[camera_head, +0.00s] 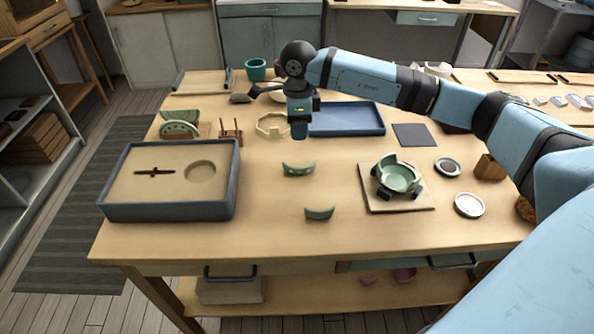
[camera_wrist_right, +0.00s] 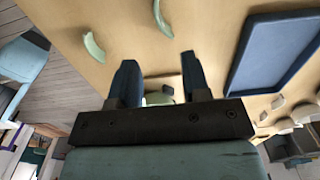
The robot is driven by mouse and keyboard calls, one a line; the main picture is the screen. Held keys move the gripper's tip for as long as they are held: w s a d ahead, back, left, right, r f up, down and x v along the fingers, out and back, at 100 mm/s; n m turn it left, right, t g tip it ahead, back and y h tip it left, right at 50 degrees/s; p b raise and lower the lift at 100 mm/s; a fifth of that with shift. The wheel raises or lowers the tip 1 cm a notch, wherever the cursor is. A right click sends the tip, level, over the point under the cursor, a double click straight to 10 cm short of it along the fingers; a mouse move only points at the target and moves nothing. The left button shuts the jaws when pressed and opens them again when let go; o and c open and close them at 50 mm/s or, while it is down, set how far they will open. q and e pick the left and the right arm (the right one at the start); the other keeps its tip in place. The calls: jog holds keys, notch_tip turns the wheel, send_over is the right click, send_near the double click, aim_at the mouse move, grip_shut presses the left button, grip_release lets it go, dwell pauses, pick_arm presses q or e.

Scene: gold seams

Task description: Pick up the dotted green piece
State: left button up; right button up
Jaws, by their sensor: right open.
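Two curved green pieces lie apart on the bare middle of the table. The farther one (camera_head: 298,169) seems to carry pale dots; the nearer one (camera_head: 319,213) shows a pale mark, too small to read. Two green pieces also show in the wrist view, one at the top (camera_wrist_right: 162,18) and one further left (camera_wrist_right: 93,46); their dots cannot be made out there. My right gripper (camera_head: 299,132) hangs above the table, beyond the farther piece and apart from it. In the wrist view its two fingers (camera_wrist_right: 158,68) are spread and hold nothing. My left gripper is out of sight.
A sand-filled box (camera_head: 168,211) stands at left. A blue tray (camera_head: 345,119) lies just right of my gripper. A pieced green bowl (camera_head: 397,178) sits on a board at right, near small round dishes (camera_head: 469,205). A cream ring (camera_head: 272,127) stands beside my gripper. The table front is clear.

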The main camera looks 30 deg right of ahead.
aim_at(300, 167)
jog(key=f, duration=1.3)
jog(key=shift+s, duration=0.25)
grip_shut()
